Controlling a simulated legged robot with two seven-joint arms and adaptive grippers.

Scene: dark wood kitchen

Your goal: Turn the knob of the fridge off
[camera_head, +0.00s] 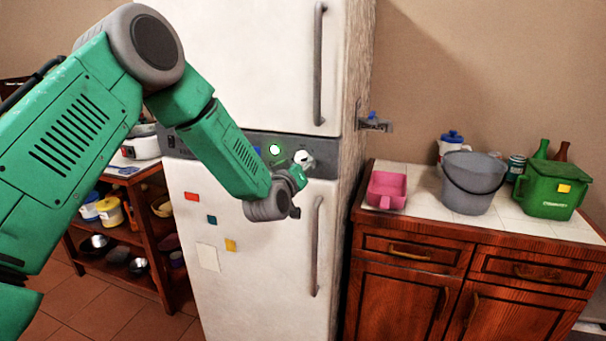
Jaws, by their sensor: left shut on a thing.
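The white fridge (265,270) stands in the middle of the view, with a grey control band between its upper and lower doors. The fridge knob (304,157) is a pale round dial at the right part of this band. A small round dial with a green ring (274,150) sits to its left. My left gripper (302,168) is at the knob, its fingers shut on it; the wrist hides part of the band and the fingers show only in small part. My right gripper is out of view.
A wooden cabinet with a tiled top (425,215) stands right of the fridge, bearing a pink container (386,190), grey bucket (472,184) and green bin (550,190). A shelf unit (150,240) stands left. Long handles (316,245) stick out from the fridge doors.

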